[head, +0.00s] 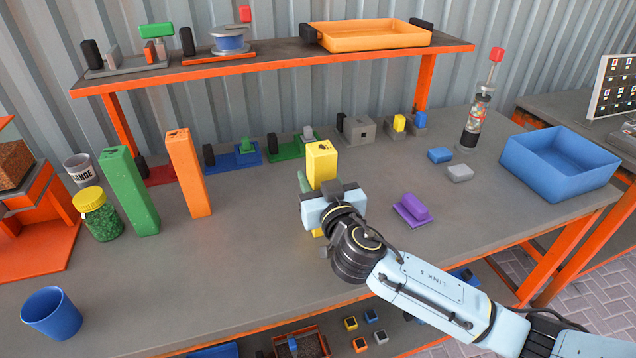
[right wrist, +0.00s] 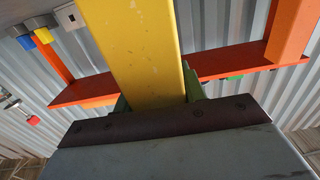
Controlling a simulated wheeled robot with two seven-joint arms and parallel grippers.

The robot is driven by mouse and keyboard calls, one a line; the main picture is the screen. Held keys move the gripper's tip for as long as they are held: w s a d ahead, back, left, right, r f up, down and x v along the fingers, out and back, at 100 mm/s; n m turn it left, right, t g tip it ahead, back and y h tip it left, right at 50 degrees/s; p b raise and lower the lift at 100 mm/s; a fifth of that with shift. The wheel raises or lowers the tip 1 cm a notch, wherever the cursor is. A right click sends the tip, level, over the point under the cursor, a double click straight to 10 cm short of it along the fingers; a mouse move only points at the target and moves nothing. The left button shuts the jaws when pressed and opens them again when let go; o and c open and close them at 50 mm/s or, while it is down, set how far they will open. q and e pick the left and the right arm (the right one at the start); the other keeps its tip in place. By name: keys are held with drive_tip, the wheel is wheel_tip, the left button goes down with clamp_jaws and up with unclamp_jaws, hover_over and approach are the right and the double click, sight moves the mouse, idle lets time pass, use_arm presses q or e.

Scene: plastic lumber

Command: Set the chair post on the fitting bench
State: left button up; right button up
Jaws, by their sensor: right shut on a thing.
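A yellow post (head: 321,163) stands upright at the middle of the bench (head: 260,255), with a small dark slot in its top. My right gripper (head: 318,190) is shut on it, reaching in from the right. The gripper body hides the post's middle, and I cannot tell whether its foot touches the bench. In the right wrist view the yellow post (right wrist: 140,50) runs up between the green finger pads. A green post (head: 130,190) and an orange post (head: 188,172) stand upright to the left. My left gripper is out of view.
A jar of green pellets (head: 98,214), a grey cup (head: 80,168) and a blue cup (head: 51,313) stand at the left. A purple block (head: 413,208) lies right of my gripper. A blue bin (head: 560,163) stands at the right. The front middle-left is clear.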

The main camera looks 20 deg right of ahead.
idle(0.3)
drive_tip(key=shift+f, duration=0.15)
drive_tip(key=o, duration=1.3)
drive_tip(key=shift+c, duration=0.2)
drive_tip(key=shift+r, duration=0.25)
drive_tip(key=s, duration=1.2)
drive_tip(key=shift+d+f, duration=0.15)
drive_tip(key=shift+d, duration=0.05)
